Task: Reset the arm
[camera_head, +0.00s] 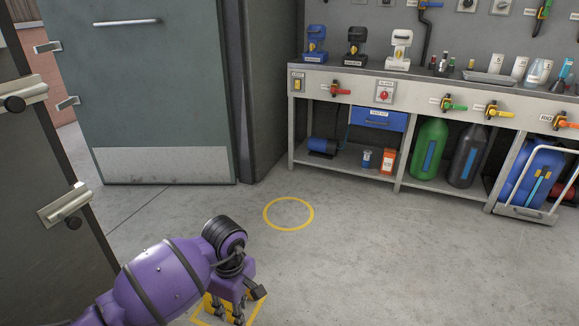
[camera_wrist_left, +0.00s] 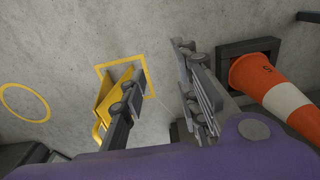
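My left arm is purple and comes in from the lower left in the head view. Its gripper (camera_head: 229,309) points down over a yellow square marking on the floor. In the left wrist view the two fingers of the left gripper (camera_wrist_left: 160,68) are wide apart, with only bare floor showing between them. A yellow object (camera_wrist_left: 103,104) stands in the yellow square and is partly hidden behind one finger. I cannot tell whether the finger touches it. My right gripper is in neither view.
A yellow floor ring (camera_head: 289,214) lies empty ahead. A workbench (camera_head: 350,84) with tools and cylinders below stands at the back right. A grey-green door (camera_head: 140,100) is at the back left. An orange and white cone (camera_wrist_left: 256,80) lies right in the wrist view.

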